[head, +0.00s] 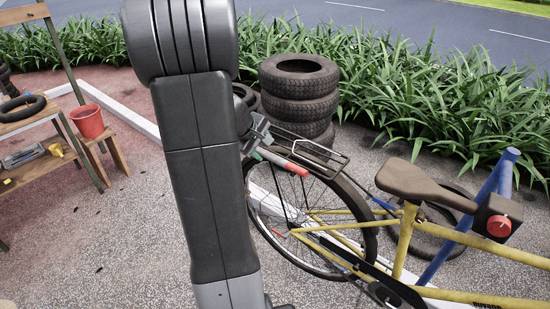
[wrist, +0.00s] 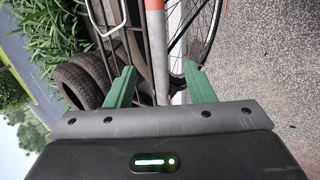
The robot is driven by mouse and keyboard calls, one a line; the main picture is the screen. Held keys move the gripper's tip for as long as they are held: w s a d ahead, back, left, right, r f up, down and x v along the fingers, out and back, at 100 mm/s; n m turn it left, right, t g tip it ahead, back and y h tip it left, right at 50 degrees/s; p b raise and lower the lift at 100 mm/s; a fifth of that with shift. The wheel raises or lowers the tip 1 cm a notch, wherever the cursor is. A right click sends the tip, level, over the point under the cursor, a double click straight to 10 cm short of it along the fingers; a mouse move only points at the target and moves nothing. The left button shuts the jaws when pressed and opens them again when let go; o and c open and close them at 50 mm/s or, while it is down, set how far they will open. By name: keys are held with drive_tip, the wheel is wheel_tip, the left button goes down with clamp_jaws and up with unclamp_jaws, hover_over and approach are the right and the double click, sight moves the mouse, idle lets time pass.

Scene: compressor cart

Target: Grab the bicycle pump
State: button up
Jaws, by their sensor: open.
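A slim tube with a grey body and a red end, which looks like the bicycle pump (head: 291,165), shows beside the rear rack of the yellow bicycle (head: 404,240). My gripper (head: 265,147) is at the tube's left end, partly hidden by my arm. In the wrist view the pump (wrist: 157,45) runs down between the two green fingers of my gripper (wrist: 160,82), with a gap on each side. The fingers are open. The tube's near end is hidden behind the gripper body, and I cannot tell what supports it.
The rear rack (head: 318,155) and rear wheel (head: 312,268) are close to my gripper. Stacked tyres (head: 300,88) stand behind, before green plants. A blue post (head: 470,220) stands at right. A red bucket (head: 87,122) sits on a wooden stand at left. Paving at lower left is clear.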

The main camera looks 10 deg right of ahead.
sight(273, 157)
drive_tip(key=shift+p+x, duration=0.3)
drive_tip(key=shift+x, duration=3.4)
drive_tip(key=shift+s+d+r, duration=0.1)
drive_tip(key=shift+s+d, duration=0.05)
clamp_jaws()
